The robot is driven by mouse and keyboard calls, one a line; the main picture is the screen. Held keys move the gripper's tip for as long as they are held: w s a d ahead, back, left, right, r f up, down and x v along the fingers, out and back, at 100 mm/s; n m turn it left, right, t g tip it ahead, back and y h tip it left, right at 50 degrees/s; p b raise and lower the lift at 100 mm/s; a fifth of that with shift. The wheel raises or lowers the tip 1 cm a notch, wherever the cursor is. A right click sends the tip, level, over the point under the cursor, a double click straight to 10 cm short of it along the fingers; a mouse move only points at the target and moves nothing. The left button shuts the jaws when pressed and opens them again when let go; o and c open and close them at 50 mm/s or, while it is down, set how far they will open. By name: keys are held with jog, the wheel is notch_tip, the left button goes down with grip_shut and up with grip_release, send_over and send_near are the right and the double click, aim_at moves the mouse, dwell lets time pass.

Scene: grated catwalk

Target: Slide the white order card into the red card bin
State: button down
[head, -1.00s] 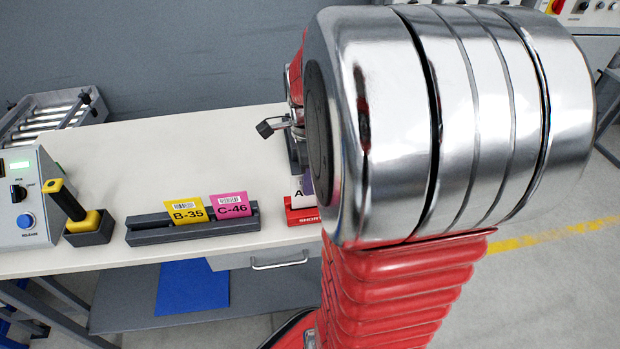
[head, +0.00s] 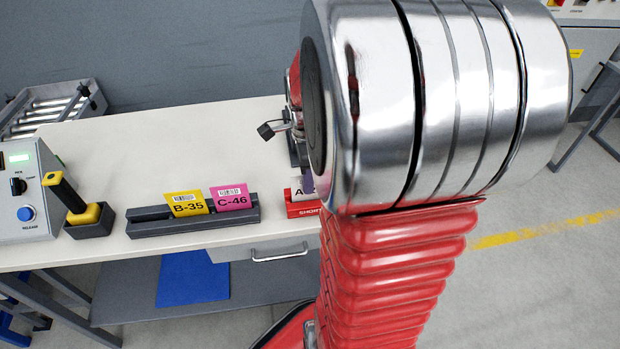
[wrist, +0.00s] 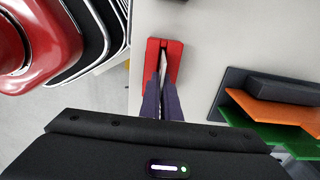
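The white order card (head: 298,190), marked with an "A", stands upright at the red card bin (head: 304,210) on the front edge of the table. Its lower part is hidden by the bin's front wall. In the wrist view, the card (wrist: 163,62) is a thin edge-on strip lined up with the slot of the red bin (wrist: 174,57). My gripper's purple fingers (wrist: 163,88) are shut on the card from both sides, just above the bin. In the head view my chrome arm link hides most of the gripper and the bin's right side.
A dark rack holds a yellow B-35 card (head: 187,204) and a pink C-46 card (head: 231,197) left of the bin. A yellow-handled tool (head: 68,195) and a control box (head: 27,195) stand further left. The table's middle is clear.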

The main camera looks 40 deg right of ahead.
jog(key=c, duration=2.5)
grip_release()
jog(key=o, duration=0.6)
jog(key=shift+c, duration=0.2)
jog(key=shift+o, duration=0.4)
jog(key=o, duration=0.3)
jog(key=shift+w+r, duration=0.1)
jog(key=shift+r, duration=3.9)
